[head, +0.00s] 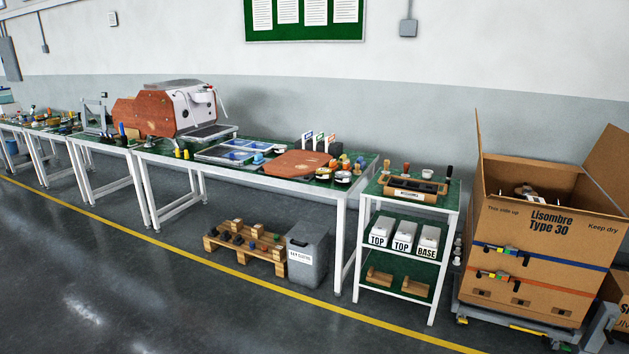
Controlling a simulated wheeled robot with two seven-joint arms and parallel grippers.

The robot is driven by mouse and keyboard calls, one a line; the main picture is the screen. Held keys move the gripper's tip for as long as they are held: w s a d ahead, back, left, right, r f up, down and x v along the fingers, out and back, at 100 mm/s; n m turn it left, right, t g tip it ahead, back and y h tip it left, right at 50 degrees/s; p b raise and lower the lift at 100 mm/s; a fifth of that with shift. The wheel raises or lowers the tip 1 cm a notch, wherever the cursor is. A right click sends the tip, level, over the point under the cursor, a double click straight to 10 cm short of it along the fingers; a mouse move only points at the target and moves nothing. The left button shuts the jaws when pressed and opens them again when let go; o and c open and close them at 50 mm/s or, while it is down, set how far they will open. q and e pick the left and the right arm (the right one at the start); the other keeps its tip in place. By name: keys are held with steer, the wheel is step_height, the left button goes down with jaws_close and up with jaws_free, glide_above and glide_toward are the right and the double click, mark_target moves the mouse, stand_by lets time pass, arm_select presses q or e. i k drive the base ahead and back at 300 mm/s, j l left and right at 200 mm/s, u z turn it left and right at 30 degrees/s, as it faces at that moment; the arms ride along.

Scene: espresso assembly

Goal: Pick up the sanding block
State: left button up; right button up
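I cannot single out the sanding block in the head view; the small items on the benches are too small to tell apart. Small items lie on the right end of the green-topped workbench (358,160), beside a flat reddish-brown panel (297,163). Several small items also lie on the farther bench at the left. Neither of my grippers shows in the view.
An espresso machine (195,105) with reddish-brown panels stands on the workbench. Below are a wooden pallet (268,262) with small parts and a grey bin (308,252). A shelf cart (375,277) and an open carton (540,250) stand right. The floor in front is clear.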

mark_target(333, 165)
steer(key=i, duration=2.05)
steer(key=i+z, duration=0.2)
steer(key=i, duration=0.35)
steer(key=i+j+z, duration=0.2)
steer(key=i, duration=0.4)
